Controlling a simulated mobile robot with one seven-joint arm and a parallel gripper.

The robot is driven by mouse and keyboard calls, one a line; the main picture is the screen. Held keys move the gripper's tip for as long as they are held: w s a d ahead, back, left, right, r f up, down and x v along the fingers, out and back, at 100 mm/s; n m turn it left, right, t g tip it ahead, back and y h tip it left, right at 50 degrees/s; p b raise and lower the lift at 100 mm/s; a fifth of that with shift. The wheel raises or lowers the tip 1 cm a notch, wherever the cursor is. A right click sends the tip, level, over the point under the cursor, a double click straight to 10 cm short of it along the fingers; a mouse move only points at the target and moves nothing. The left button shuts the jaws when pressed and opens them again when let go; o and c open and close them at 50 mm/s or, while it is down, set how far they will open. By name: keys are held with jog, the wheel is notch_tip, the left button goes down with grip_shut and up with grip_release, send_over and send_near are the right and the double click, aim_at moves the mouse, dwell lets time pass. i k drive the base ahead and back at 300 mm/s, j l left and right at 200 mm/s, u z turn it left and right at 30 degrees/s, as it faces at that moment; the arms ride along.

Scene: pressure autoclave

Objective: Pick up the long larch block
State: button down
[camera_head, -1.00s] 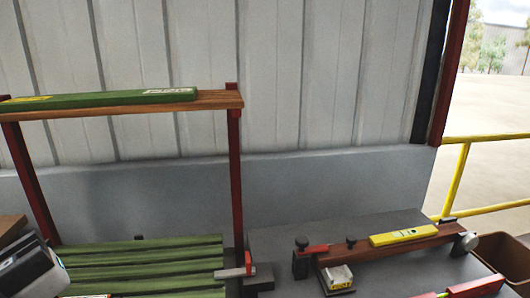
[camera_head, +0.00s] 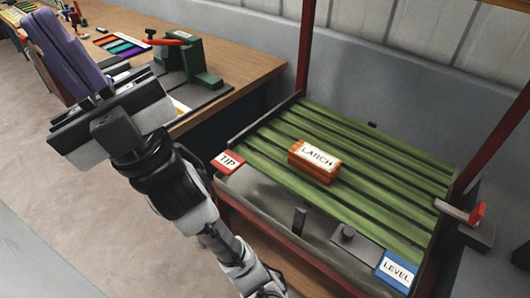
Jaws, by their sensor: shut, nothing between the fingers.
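A reddish-brown block (camera_head: 315,163) with a white label reading LARCH lies on the green slatted bed (camera_head: 385,178) of a red-framed stand. It looks fairly short, and it is the only larch-labelled block I see. My gripper (camera_head: 106,92) is up at the left, on the end of my raised grey and black arm. It is shut and empty, well to the left of the block and apart from it. The fingers are mostly hidden behind the hand.
A red TIP plate (camera_head: 228,161) and a blue LEVEL plate (camera_head: 396,270) sit at the bed's front corners. Red posts rise beside the bed. A wooden bench (camera_head: 232,61) behind my gripper holds a green fixture (camera_head: 190,62), coloured strips and a purple object (camera_head: 66,52).

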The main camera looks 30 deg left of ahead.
aim_at(323, 167)
jog(key=u, duration=0.35)
jog(key=j+z, duration=0.3)
jog(key=k+j+z, duration=0.1)
jog(key=j+z, duration=0.25)
jog(key=j, duration=0.15)
jog(key=k+j+z, duration=0.15)
jog(key=j+z, duration=0.15)
jog(key=k+j+z, duration=0.15)
jog(key=j+z, duration=0.2)
jog(key=j, duration=0.1)
